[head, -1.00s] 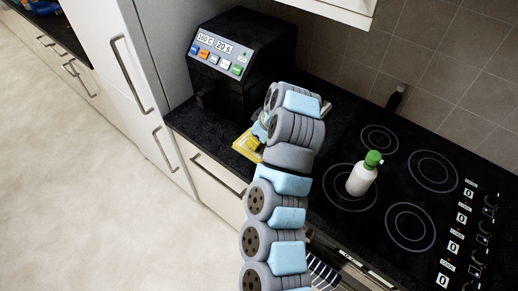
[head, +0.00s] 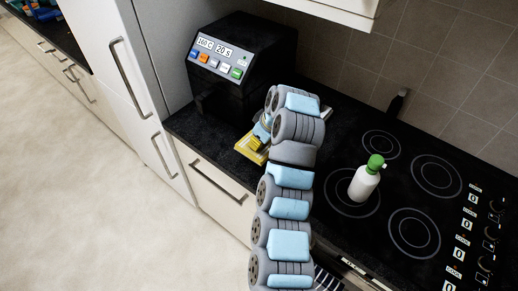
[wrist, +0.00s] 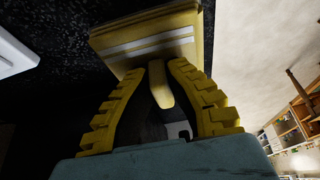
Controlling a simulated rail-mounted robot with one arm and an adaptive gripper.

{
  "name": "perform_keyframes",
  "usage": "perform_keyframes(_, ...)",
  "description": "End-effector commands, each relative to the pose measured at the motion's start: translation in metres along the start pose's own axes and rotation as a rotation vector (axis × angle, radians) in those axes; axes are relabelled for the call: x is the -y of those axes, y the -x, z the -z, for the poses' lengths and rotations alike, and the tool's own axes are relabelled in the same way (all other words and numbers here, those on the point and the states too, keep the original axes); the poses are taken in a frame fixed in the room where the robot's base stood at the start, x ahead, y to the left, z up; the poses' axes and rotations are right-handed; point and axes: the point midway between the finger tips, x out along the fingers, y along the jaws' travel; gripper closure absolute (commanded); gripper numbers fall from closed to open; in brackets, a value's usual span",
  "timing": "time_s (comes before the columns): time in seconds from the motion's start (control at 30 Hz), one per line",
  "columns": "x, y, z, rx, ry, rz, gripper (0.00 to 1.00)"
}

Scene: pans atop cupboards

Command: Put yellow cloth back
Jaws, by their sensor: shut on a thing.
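The yellow cloth (head: 244,150) is at the counter's front edge, left of my arm and in front of the black oven-like appliance. In the wrist view the cloth (wrist: 150,38) is a folded stack with white stripes. My gripper (wrist: 156,68) has yellow ridged fingers and is shut on the cloth, with a fold of it between the fingers. In the head view my gripper (head: 262,141) is partly hidden by my arm. I cannot tell whether the cloth touches the counter.
The black appliance (head: 240,65) with coloured buttons stands behind the cloth. A white bottle with a green top (head: 365,178) stands on the black hob (head: 415,205) to the right. A striped cloth (head: 327,279) shows at the bottom. The dark counter (head: 200,132) is bare left of the cloth.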

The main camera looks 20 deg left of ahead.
Motion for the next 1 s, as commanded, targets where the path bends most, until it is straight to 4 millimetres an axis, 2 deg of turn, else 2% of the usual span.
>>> perform_keyframes(0.5, -0.021, -0.030, 0.003, 0.001, 0.004, -0.002, 1.00)
perform_keyframes(0.97, -0.028, -0.044, 0.003, -0.001, 0.000, -0.001, 1.00)
perform_keyframes(1.0, -0.027, -0.049, 0.000, 0.000, -0.001, 0.002, 1.00)
